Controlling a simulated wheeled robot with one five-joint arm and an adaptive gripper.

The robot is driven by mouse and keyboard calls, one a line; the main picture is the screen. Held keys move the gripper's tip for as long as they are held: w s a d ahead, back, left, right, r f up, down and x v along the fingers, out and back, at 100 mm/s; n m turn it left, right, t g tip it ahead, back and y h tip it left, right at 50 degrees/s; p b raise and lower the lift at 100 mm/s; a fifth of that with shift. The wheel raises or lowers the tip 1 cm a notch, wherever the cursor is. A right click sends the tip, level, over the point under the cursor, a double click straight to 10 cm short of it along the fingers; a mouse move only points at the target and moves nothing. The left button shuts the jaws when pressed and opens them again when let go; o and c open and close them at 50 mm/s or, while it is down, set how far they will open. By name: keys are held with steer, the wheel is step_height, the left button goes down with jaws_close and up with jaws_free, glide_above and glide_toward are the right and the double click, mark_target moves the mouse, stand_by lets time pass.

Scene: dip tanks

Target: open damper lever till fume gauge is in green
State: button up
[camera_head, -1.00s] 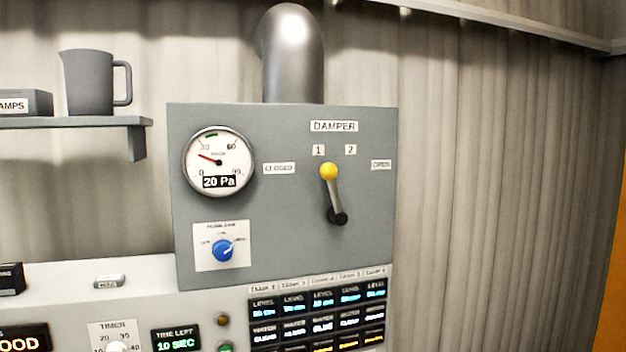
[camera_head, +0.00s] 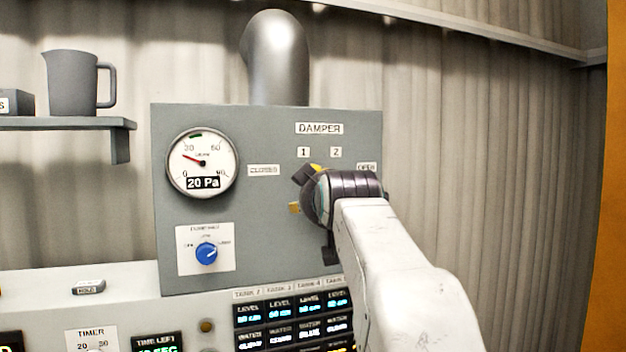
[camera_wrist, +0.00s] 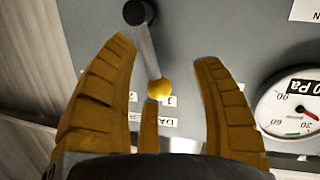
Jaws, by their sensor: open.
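The damper lever has a yellow knob that shows between my fingers in the wrist view (camera_wrist: 160,89), on a grey rod (camera_wrist: 147,45) with a dark pivot. My gripper (camera_wrist: 165,55) is open around the knob, with fingers on both sides and apart from it. In the head view my gripper (camera_head: 304,190) and arm cover most of the lever. The fume gauge (camera_head: 202,163) on the grey panel (camera_head: 265,240) reads 20 Pa. Its red needle points to the left, below the green mark at the top of the dial.
A blue knob (camera_head: 206,253) sits below the gauge. Level displays (camera_head: 280,310) line the console under the panel. A shelf (camera_head: 60,124) with a grey jug (camera_head: 75,85) is at the left. A metal duct (camera_head: 277,60) rises above the panel.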

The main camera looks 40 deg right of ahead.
steer(key=shift+w+d+r+n+t+h+p, duration=0.15)
steer(key=shift+w+d+r+n+t+p, duration=0.15)
steer(key=shift+w+d+r+p, duration=0.55)
steer(key=shift+w+d+r+n+t+h+p, duration=0.1)
steer(key=shift+w+d+r+n+t+p, duration=0.15)
steer(key=shift+w+r+n+p, duration=0.7)
steer(key=shift+w+d+r+m+t+h+p, duration=0.2)
steer(key=shift+w+d+r+p, duration=0.35)
steer(key=shift+w+p, duration=0.8)
steer(key=shift+o, duration=0.3)
steer(key=shift+w, duration=0.15)
jaws_close()
